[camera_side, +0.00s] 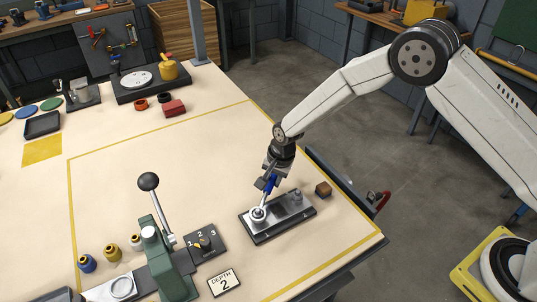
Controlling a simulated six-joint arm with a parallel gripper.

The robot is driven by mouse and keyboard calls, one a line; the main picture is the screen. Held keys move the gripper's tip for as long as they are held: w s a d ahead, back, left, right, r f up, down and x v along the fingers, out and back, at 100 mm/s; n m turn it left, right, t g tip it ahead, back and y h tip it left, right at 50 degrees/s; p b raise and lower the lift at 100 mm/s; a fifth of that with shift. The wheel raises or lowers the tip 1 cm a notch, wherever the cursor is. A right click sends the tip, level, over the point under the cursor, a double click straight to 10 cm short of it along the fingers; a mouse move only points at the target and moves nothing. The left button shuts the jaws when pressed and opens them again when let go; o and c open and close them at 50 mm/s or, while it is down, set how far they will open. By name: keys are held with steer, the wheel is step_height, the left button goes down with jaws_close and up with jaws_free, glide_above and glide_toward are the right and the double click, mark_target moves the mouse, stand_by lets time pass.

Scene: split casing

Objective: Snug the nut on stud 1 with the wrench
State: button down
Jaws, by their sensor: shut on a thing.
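The split casing (280,222) is a grey block on a dark base, at the right front of the table. At its left end is a round, pale stud and nut (258,214); another stud (297,196) stands at the right end. Which one is stud 1 is too small to read. My gripper (267,180) is shut on the wrench (270,183), by its blue handle, above the casing's back left part. The wrench slants down to the left, with its silver end at the left nut. Whether it is seated around the nut cannot be told.
A small brown block (323,189) lies just right of the casing. A green lever press (160,255), a dark numbered selector plate (205,243) and a "DEPTH 2" card (224,283) stand to the left. The table middle behind the casing is clear.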

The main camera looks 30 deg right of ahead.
steer(key=shift+r, duration=0.1)
steer(key=shift+r, duration=2.9)
